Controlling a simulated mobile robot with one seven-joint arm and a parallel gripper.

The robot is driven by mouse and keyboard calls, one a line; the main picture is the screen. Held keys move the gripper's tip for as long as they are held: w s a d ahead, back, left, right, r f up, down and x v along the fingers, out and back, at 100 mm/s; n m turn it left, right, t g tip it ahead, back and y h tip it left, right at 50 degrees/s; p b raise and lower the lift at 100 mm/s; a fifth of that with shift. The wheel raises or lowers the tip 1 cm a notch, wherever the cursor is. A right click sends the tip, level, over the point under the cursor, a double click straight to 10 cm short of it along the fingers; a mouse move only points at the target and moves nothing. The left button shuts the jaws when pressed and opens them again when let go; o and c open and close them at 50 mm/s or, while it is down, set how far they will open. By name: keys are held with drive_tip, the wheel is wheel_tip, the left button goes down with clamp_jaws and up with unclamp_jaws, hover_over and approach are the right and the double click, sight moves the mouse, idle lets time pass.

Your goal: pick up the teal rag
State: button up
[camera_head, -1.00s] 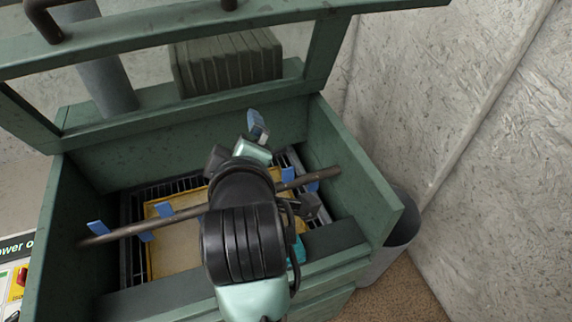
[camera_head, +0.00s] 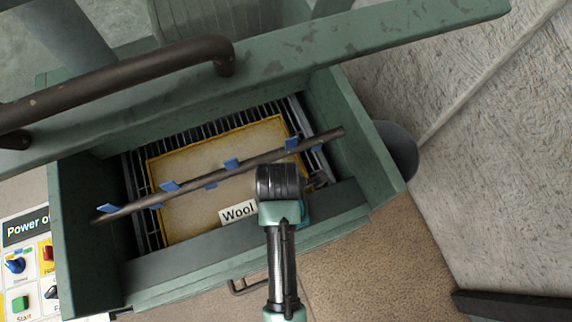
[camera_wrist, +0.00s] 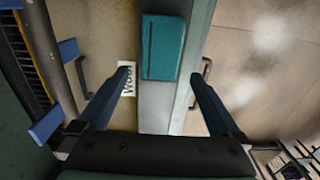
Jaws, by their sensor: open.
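The teal rag (camera_wrist: 163,47) is a folded rectangle lying flat on the grey front ledge (camera_wrist: 155,115) of the green machine in the wrist view. My gripper (camera_wrist: 161,75) is open and empty, its two fingers spread to either side of the ledge. The rag lies between and beyond the fingertips, towards the top of the picture, and looks apart from them. In the head view my arm hides most of the rag; only a teal sliver (camera_head: 306,208) shows at its right. The fingers are hidden there.
A rod with blue paddles (camera_head: 235,172) crosses the open tub over a yellow-edged rug (camera_head: 200,160). A raised lid with a dark handle (camera_head: 120,82) overhangs the back. A "Wool" label (camera_head: 238,211) is near my arm. A control panel (camera_head: 28,262) stands at left.

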drive_tip(key=shift+f+p, duration=0.55)
drive_tip(key=shift+f, duration=2.75)
drive_tip(key=c, duration=1.2)
